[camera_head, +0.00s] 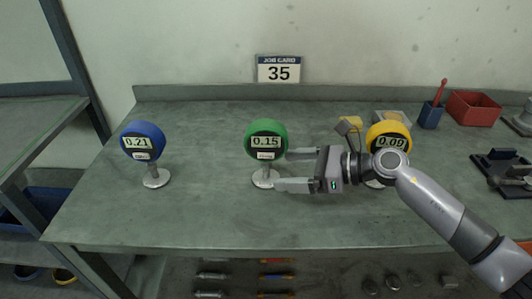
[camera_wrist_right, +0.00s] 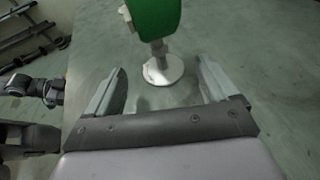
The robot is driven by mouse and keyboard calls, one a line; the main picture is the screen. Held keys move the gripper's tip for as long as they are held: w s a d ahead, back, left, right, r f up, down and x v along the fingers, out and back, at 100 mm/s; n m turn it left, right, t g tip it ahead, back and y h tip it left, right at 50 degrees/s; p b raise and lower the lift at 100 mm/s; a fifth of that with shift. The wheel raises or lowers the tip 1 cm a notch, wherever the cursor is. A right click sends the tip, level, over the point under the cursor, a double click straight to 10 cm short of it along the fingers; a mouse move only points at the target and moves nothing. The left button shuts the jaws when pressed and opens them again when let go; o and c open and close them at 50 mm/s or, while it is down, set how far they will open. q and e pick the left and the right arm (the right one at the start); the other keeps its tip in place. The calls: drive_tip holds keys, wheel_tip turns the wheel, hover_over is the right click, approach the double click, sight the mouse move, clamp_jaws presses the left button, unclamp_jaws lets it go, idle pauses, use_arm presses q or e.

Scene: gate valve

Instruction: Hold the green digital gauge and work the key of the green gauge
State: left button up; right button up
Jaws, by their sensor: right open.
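The green digital gauge (camera_head: 266,130) stands upright on a short stem with a round metal base (camera_head: 264,181) on the bench. Its display reads 0.15, and a small white key (camera_head: 265,155) with lettering too small to read sits below the display. My right gripper (camera_head: 282,170) is open and empty just right of the gauge's stem, its fingers pointing left. In the right wrist view, the green gauge (camera_wrist_right: 155,16) is ahead, its stem and base between and beyond the open fingers (camera_wrist_right: 161,68); its top is cut off. My left gripper is not in view.
A blue gauge (camera_head: 142,141) reading 0.21 stands left; a yellow gauge (camera_head: 390,133) reading 0.09 stands right, partly behind my right arm. A job card (camera_head: 279,69) shows 35. A red bin (camera_head: 473,107) is at the back right. The bench's front left (camera_head: 190,220) is clear.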

sight(271, 179)
drive_tip(key=b+x, duration=0.1)
drive_tip(key=x, duration=0.2)
drive_tip(key=shift+w+a+f+b, duration=0.1)
drive_tip(key=shift+a+f+b, duration=0.1)
drive_tip(key=shift+a+b, duration=0.1)
drive_tip(key=shift+w+a+f+b, duration=0.1)
drive_tip(key=shift+w+a+b, duration=0.2)
drive_tip(key=shift+a, duration=0.35)
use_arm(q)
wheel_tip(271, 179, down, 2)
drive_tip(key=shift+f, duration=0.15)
use_arm(e)
drive_tip(key=shift+s, duration=0.1)
drive_tip(key=c, duration=1.5)
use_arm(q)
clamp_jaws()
